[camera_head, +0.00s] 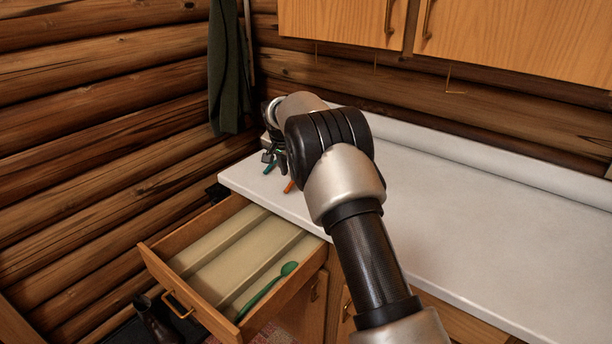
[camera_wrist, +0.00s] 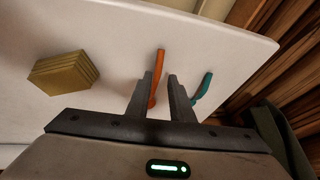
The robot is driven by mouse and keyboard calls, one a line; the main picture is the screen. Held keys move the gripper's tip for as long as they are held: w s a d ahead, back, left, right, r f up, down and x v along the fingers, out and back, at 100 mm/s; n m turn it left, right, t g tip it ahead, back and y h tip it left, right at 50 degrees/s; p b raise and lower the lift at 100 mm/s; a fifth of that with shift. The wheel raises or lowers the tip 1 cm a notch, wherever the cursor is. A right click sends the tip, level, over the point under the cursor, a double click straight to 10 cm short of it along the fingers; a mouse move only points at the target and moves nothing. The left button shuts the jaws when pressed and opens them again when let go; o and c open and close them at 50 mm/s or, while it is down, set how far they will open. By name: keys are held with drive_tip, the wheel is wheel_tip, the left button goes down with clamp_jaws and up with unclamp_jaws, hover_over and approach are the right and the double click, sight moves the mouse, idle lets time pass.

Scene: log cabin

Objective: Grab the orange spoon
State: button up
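The orange spoon (camera_wrist: 158,68) lies on the white countertop in the wrist view. Its near end reaches between the two fingers of my gripper (camera_wrist: 161,82). The fingers are apart, with a gap around the spoon, and I cannot tell whether they touch it. In the head view a small orange piece of the spoon (camera_head: 289,186) shows under my arm, and the rest is hidden. My gripper (camera_head: 272,160) is over the counter's far left end and mostly hidden by my arm.
A teal utensil (camera_wrist: 202,87) lies right of the spoon, and a yellowish block (camera_wrist: 63,72) lies left. An open drawer (camera_head: 163,275) below the counter (camera_head: 470,235) holds a green spoon (camera_head: 267,290). Cabinets (camera_head: 480,35) hang above. The counter's right part is clear.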

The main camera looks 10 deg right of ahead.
drive_tip(key=shift+d+x, duration=0.15)
drive_tip(key=shift+x, duration=1.2)
drive_tip(key=shift+d+x, duration=0.15)
drive_tip(key=shift+x, duration=1.25)
drive_tip(key=shift+w+r, duration=0.1)
drive_tip(key=shift+r, duration=0.05)
clamp_jaws()
